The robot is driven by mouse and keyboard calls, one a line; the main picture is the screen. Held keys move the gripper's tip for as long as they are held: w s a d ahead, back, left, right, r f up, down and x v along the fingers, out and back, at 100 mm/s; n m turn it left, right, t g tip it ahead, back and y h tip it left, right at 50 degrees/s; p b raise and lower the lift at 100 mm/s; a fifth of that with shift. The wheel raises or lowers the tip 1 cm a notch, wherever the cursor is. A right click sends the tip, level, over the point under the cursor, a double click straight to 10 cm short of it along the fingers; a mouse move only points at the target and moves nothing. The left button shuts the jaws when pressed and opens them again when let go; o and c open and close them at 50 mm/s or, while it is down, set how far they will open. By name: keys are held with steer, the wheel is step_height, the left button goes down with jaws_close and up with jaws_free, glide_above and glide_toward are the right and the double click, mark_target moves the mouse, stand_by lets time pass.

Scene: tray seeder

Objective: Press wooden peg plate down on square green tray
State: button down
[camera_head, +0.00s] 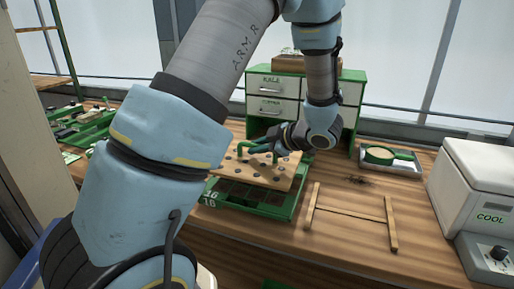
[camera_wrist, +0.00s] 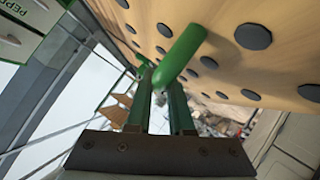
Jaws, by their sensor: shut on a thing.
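The wooden peg plate (camera_head: 287,181) is a flat board with dark round pegs and a green handle (camera_head: 256,147). It sits above the square green tray (camera_head: 262,209), whose dark cells show along the front edge. The plate looks slightly tilted; I cannot tell whether it touches the tray. My gripper (camera_head: 278,141) is at the handle, partly hidden by my own wrist. In the wrist view my gripper's green fingers (camera_wrist: 160,88) are shut on the green handle (camera_wrist: 182,55), with the peg plate (camera_wrist: 285,55) filling the upper right.
A wooden frame (camera_head: 350,217) lies to the right of the tray. A white cooler box (camera_head: 485,170) is at far right. Green trays (camera_head: 85,125) lie at left.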

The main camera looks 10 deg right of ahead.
steer(key=shift+r+p, duration=1.3)
steer(key=shift+r, duration=0.35)
